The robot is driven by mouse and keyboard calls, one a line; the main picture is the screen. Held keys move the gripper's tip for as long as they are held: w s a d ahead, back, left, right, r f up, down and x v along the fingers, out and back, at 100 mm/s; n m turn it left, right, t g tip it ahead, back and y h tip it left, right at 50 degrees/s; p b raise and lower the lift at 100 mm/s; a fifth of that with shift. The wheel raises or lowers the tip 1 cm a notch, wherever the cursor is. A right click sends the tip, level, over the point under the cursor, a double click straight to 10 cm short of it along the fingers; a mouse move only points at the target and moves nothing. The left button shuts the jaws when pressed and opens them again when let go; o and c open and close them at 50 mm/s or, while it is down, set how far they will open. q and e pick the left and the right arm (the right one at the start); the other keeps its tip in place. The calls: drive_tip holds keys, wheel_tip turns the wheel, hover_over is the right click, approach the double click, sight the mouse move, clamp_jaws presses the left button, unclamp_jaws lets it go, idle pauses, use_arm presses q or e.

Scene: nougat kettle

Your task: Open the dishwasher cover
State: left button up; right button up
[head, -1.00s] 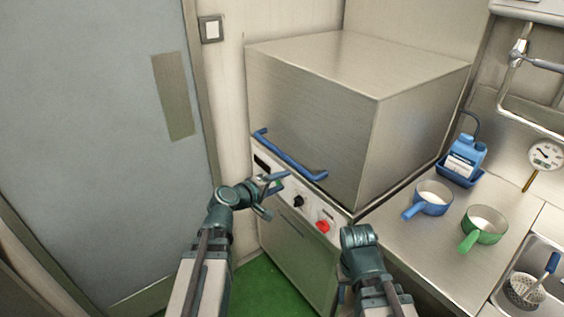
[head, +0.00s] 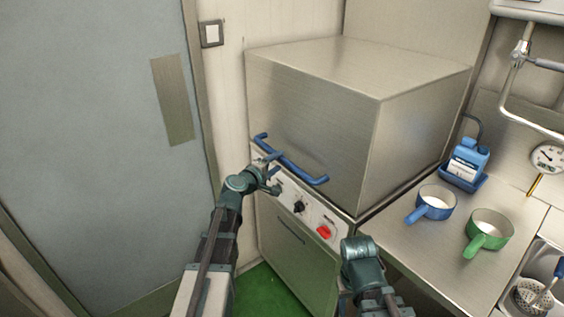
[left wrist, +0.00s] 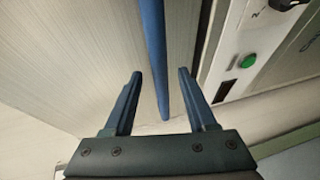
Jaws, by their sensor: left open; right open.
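The dishwasher cover (head: 330,110) is a large brushed-steel box, and it sits down on the machine's lower front. Its blue bar handle (head: 300,166) runs along the lower front edge. My left gripper (head: 272,166) is open at the left part of the handle. In the left wrist view the blue handle (left wrist: 154,50) extends down between the two spread fingers of my left gripper (left wrist: 160,75), with gaps on both sides. My right arm is low in front of the machine's right side in the head view; its fingers are mostly hidden.
The control panel (head: 303,208) with a black knob and red switch (head: 324,231) lies just below the handle. A steel counter at right holds a blue pan (head: 437,204), a green pan (head: 489,232) and a blue bottle (head: 468,160). A grey door (head: 90,130) stands at left.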

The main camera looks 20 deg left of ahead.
sight(280, 160)
use_arm(q)
drive_tip(key=shift+x, duration=1.9)
clamp_jaws()
